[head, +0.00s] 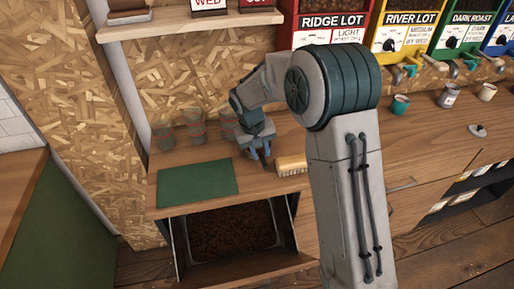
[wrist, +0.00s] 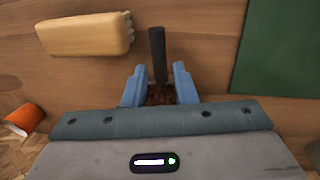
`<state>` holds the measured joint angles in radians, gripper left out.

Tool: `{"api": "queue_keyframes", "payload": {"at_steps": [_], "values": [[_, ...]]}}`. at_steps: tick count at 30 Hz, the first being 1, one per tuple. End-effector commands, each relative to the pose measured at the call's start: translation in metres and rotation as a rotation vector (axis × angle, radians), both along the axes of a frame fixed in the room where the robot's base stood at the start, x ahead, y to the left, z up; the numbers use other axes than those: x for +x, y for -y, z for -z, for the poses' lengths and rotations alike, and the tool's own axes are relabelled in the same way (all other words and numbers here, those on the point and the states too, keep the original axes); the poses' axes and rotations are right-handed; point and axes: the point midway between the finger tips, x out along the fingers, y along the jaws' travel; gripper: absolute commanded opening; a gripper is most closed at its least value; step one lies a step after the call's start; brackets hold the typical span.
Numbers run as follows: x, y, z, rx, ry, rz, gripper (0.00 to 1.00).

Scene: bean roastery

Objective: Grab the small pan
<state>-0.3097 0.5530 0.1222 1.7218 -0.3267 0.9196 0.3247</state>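In the wrist view, a dark straight handle (wrist: 157,50) ends between my fingertips, and a small patch of brown, bean-like contents (wrist: 160,94) shows below it. This looks like the small pan, though my gripper hides most of its body. My gripper (wrist: 159,72) has its two blue fingers apart, one on each side of the handle's lower end, with a gap visible beside the handle. In the head view, my gripper (head: 264,160) points down close over the wooden counter (head: 200,203). I cannot make out the pan there.
A pale wooden block-like brush (head: 291,165) lies just right of my gripper. A green mat (head: 197,183) lies to the left. Clear cups (head: 195,124) stand behind. An open drawer of beans (head: 186,252) juts out below. An orange cup (wrist: 25,118) shows in the wrist view.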

Motion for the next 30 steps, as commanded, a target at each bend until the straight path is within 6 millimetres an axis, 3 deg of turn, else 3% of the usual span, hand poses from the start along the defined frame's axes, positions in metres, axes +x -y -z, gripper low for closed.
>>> {"api": "queue_keyframes", "payload": {"at_steps": [9, 17, 20, 30], "values": [[0.007, 0.006, 0.038, -0.002, -0.002, 0.000, 0.25], [0.007, 0.006, 0.041, 0.000, 0.000, 0.000, 0.25], [0.007, 0.006, 0.041, 0.000, 0.000, 0.000, 0.00], [0.007, 0.006, 0.040, 0.001, 0.002, 0.000, 0.00]]}}
